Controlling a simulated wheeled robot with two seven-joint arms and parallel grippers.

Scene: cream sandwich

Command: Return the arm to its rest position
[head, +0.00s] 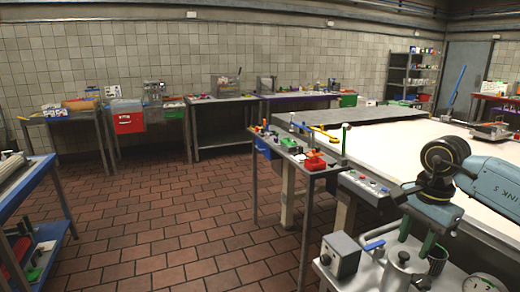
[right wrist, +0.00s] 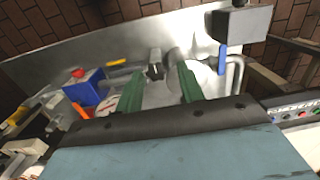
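My right arm (head: 492,185), light blue with black joints, comes in from the right edge of the head view. My right gripper (head: 417,236) points down, with green fingers, above a metal worktop. In the right wrist view my right gripper (right wrist: 160,75) has its two green fingers apart. A dark knob-like part shows between them, seemingly beyond the fingers; I see nothing clearly held. My left arm and left gripper are in neither view.
A silver machine (head: 400,272) with a lid stands just below my right gripper. A grey box (head: 340,256), a blue handle (head: 374,245) and a dial gauge (head: 482,284) are close by. A large white-topped table (head: 400,145) lies behind. The tiled floor (head: 190,235) at left is clear.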

